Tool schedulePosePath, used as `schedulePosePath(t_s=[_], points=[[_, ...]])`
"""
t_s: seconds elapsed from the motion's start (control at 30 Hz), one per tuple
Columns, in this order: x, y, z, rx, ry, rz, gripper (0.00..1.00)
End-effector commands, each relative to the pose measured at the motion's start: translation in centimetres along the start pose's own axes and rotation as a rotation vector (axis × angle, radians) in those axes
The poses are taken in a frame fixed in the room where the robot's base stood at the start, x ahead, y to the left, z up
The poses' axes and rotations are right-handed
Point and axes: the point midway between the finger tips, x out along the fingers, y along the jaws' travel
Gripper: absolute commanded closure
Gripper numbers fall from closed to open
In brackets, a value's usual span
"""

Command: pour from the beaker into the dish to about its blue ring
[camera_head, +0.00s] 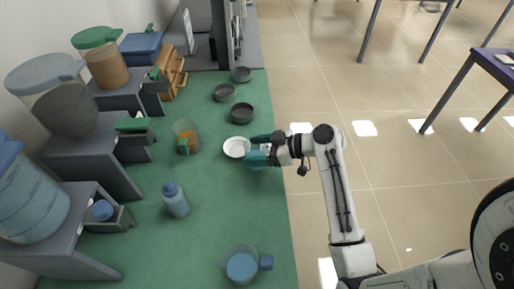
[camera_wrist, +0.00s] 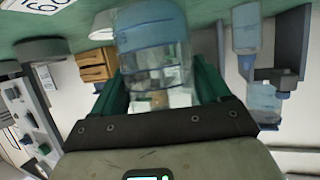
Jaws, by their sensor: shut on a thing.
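My gripper (camera_head: 262,148) is over the right side of the green table, its green fingers shut on the beaker. In the wrist view, which is upside down, the clear beaker (camera_wrist: 152,50) stands between the fingers. It holds pale blue liquid and looks roughly upright. In the head view my fingers mostly hide it. The small white dish (camera_head: 236,147) is on the table just left of my fingertips. Its blue ring cannot be made out. I see no stream of liquid.
Several dark bowls, one of them here (camera_head: 241,113), stand beyond the dish. A tumbler with green and orange (camera_head: 185,137) is to its left, a blue bottle (camera_head: 175,200) nearer. A jug with blue contents (camera_head: 242,266) stands at the front. Dispensers on grey stands line the left.

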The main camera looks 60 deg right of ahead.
Motion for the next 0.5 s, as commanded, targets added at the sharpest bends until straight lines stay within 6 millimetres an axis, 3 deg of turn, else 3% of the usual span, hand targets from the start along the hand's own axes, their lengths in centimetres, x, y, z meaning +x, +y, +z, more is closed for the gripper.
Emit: schedulePosePath(t_s=[0.2,0.5], points=[[0.52,0.01,1.19,0.001,0.0,0.0,0.81],[0.48,0.36,0.35,0.049,-0.051,-0.02,0.81]])
